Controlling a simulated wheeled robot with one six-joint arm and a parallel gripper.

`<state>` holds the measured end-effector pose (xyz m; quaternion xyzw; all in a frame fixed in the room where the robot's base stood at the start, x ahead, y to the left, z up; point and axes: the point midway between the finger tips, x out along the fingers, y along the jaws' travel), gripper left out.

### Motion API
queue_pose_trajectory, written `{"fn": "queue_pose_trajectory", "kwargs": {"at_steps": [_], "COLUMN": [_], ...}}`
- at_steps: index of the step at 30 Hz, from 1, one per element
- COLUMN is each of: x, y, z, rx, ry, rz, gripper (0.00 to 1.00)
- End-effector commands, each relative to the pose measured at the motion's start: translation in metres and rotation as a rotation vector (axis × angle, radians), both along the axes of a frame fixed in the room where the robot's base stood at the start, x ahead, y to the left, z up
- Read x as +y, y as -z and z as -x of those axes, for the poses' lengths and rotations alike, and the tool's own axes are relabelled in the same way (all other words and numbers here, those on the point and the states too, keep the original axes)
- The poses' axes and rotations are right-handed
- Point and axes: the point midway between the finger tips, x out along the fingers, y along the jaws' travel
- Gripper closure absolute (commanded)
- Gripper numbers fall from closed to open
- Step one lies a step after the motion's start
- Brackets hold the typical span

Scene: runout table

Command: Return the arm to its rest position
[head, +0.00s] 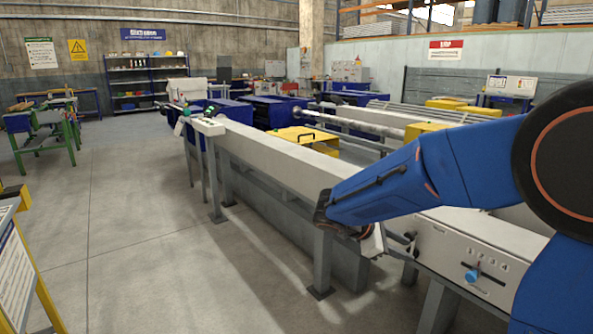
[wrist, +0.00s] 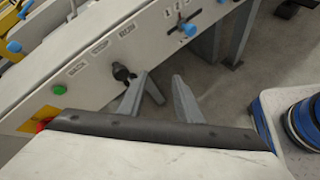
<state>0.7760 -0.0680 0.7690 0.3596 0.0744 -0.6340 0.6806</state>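My gripper (wrist: 160,78) shows in the wrist view with its two grey fingers spread apart and nothing between them. In the head view my gripper (head: 374,244) is partly hidden behind my blue arm, which reaches in from the right. The gripper is close to the grey control panel (head: 450,255) of the runout table. In the wrist view a black knob (wrist: 121,72) on the panel appears just left of the fingers. I cannot tell whether the gripper touches the panel.
The panel has a blue handle (head: 472,275) in a slot and a green button (wrist: 59,90). The long grey runout table (head: 275,160) stretches away behind the gripper. A yellow-framed board (head: 15,270) stands at left. The floor (head: 130,230) between is clear.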

Motion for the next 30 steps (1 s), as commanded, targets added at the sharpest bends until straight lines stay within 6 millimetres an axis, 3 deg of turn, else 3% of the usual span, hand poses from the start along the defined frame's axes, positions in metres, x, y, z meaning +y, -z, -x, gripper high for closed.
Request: {"fn": "queue_pose_trajectory", "kwargs": {"at_steps": [6,14,21,30], "x": [-0.029,-0.043,-0.043,-0.029], "y": [-0.006,-0.004,-0.001,0.004], "z": [0.060,0.127,0.182,0.239], "rx": [-0.101,-0.231,-0.366,-0.545], "ry": [0.159,0.350,0.526,0.743], "rz": [-0.198,-0.430,-0.641,-0.901], "gripper": [0.69,0.69,0.69,0.69]}}
